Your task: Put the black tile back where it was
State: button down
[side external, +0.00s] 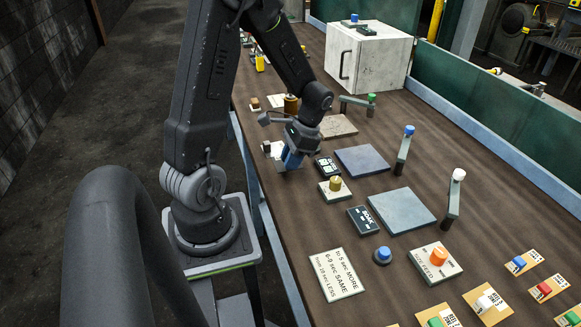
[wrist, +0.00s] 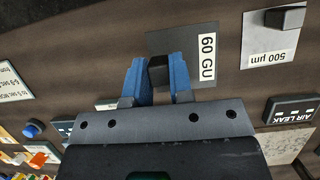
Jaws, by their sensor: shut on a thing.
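The black tile (wrist: 181,42) shows in the wrist view as a dark square plate with a white "60 GU" label and a black block-shaped grip. My gripper (wrist: 157,72) has its blue fingers on both sides of that grip and is shut on it. I cannot tell whether the tile touches the table. In the side view my gripper (side external: 292,160) points down at the table's near side, and the tile is not clearly visible there. A light grey tile (wrist: 268,47) labelled "500 µm", with its own black grip, lies beside the black tile; it also shows in the side view (side external: 276,148).
An "AIR LEAK" display box (wrist: 291,110) stands close by. Blue-grey plates (side external: 362,160) (side external: 401,210) lie to the right, with upright levers (side external: 403,150) (side external: 454,195) beyond. A brass-knob dial (side external: 335,188) is near my gripper. A white cabinet (side external: 380,60) stands at the back.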

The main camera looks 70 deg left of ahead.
jog(key=shift+f, duration=1.45)
jog(key=shift+f, duration=0.1)
jog(key=c, duration=1)
grip_release()
jog(key=v, duration=1.2)
jog(key=s+d+r+t, duration=0.2)
jog(key=d+r+t, duration=0.1)
jog(key=d, duration=0.3)
jog(key=s+d+r+t, duration=0.2)
jog(key=d+r+t, duration=0.1)
jog(key=d, duration=0.4)
jog(key=s+d+r+t, duration=0.3)
jog(key=d+r+t, duration=0.1)
jog(key=d, duration=0.2)
jog(key=shift+d+r, duration=0.35)
jog(key=shift+r, duration=0.05)
